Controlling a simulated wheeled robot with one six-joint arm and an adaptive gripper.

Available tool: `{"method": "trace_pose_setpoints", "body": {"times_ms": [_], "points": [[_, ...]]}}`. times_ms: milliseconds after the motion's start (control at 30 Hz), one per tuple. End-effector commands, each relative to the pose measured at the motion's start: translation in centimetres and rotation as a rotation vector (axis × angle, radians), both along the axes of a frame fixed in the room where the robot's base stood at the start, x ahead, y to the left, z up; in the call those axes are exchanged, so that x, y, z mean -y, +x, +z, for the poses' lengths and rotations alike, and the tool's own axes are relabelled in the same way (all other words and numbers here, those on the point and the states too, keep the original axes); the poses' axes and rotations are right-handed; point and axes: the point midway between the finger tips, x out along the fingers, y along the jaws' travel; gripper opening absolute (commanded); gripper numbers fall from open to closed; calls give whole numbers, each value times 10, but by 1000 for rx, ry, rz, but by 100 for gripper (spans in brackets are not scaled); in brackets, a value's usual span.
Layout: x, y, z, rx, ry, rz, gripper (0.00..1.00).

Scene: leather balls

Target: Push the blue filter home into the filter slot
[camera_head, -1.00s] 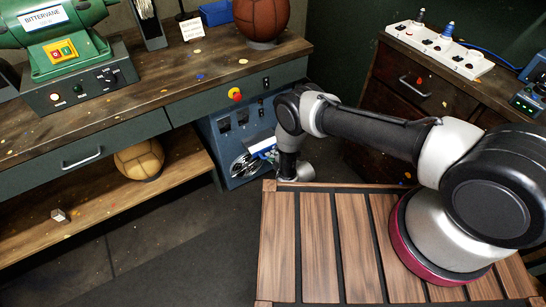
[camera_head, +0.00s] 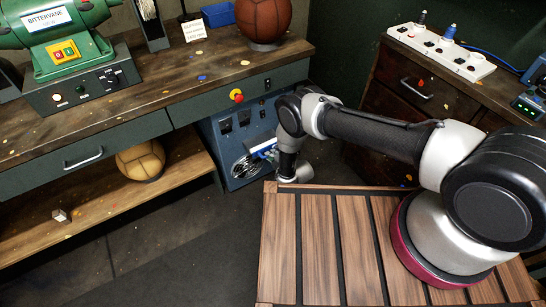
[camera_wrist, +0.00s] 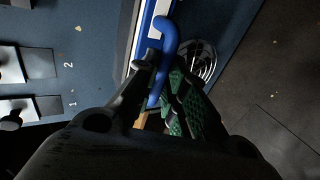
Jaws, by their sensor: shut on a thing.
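The blue filter shows in the wrist view as a curved blue handle (camera_wrist: 164,58), beside a long white-and-blue edge on the blue cabinet face. My gripper (camera_wrist: 158,84) is shut on this handle, with a dark finger on the left and a green-padded finger on the right. In the head view the filter (camera_head: 263,148) is a small blue-and-white strip at the cabinet front, left of my wrist. How deep the filter sits in its slot cannot be told; my gripper hides part of it.
The blue cabinet (camera_head: 225,135) stands under the workbench (camera_head: 170,90), with a round fan grille (camera_head: 243,168) beside the filter. In the wrist view, switches marked 1 and 2 sit left. A slatted wooden top (camera_head: 320,240) lies below my arm. Dark floor is clear at lower left.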

Motion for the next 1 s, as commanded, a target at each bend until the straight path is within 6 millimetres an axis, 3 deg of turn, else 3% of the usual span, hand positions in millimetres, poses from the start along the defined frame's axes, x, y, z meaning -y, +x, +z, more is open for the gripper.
{"method": "trace_pose_setpoints", "body": {"times_ms": [733, 767, 867, 1000], "points": [[-8, 11, 0, 1, 1, 0, 0], [-8, 11, 0, 1, 1, 0, 16], [-8, 11, 0, 1, 1, 0, 34], [-7, 11, 0, 0, 0, 0, 38]]}}
